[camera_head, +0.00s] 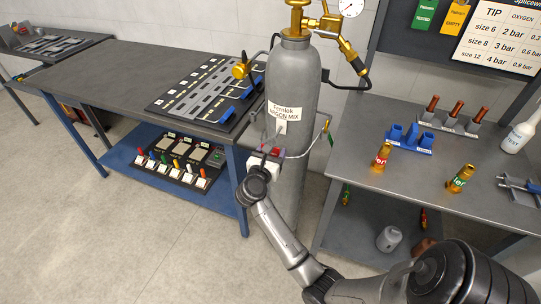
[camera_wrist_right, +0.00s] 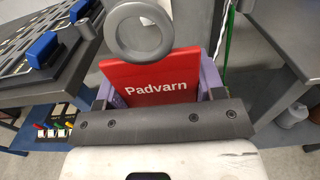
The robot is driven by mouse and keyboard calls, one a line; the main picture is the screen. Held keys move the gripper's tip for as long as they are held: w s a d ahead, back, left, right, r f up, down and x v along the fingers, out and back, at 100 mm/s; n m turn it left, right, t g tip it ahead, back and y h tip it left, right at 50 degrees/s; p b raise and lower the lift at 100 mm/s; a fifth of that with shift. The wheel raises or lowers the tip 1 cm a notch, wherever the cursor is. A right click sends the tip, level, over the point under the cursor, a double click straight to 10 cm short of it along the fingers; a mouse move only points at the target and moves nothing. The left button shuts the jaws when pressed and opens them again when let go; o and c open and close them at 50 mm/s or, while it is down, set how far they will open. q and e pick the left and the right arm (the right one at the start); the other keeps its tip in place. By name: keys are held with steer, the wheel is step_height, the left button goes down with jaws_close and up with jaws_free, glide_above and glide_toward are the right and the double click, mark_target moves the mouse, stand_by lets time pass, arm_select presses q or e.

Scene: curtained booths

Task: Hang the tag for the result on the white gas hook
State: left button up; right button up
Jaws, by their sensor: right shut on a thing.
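My right gripper (camera_head: 264,160) is shut on a red tag (camera_head: 271,150) in front of the grey gas cylinder (camera_head: 292,80). In the right wrist view the tag (camera_wrist_right: 155,85) reads "Padvarn" and sits upright between the fingers (camera_wrist_right: 158,92), below a thick grey ring (camera_wrist_right: 139,27). The cylinder has a white label (camera_head: 285,111) reading "ARGON MIX". A small white piece (camera_head: 281,128) is just below the label, perhaps the hook; its shape is too small to tell. The tag is just below it, and I cannot tell if they touch. My left gripper is not in view.
A green tag (camera_head: 424,14) and a yellow tag (camera_head: 456,16) hang on the board at right. The left table (camera_head: 110,75) carries a slotted panel (camera_head: 205,88). The right table (camera_head: 370,125) holds bottles and racks. Gold fittings and hoses flank the cylinder.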

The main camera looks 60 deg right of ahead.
mark_target(281, 138)
steer(key=shift+w+d+f, duration=0.1)
steer(key=shift+w+d, duration=0.05)
steer(key=shift+d, duration=0.7)
steer(key=shift+w+d+f, duration=0.1)
steer(key=shift+w+d, duration=0.05)
steer(key=shift+d, duration=0.7)
steer(key=shift+w+d+f+b, duration=0.1)
steer(key=shift+d+f+b, duration=0.2)
steer(key=shift+d+b, duration=0.25)
steer(key=shift+d+f, duration=0.1)
steer(key=o, duration=0.8)
steer(key=shift+o, duration=0.8)
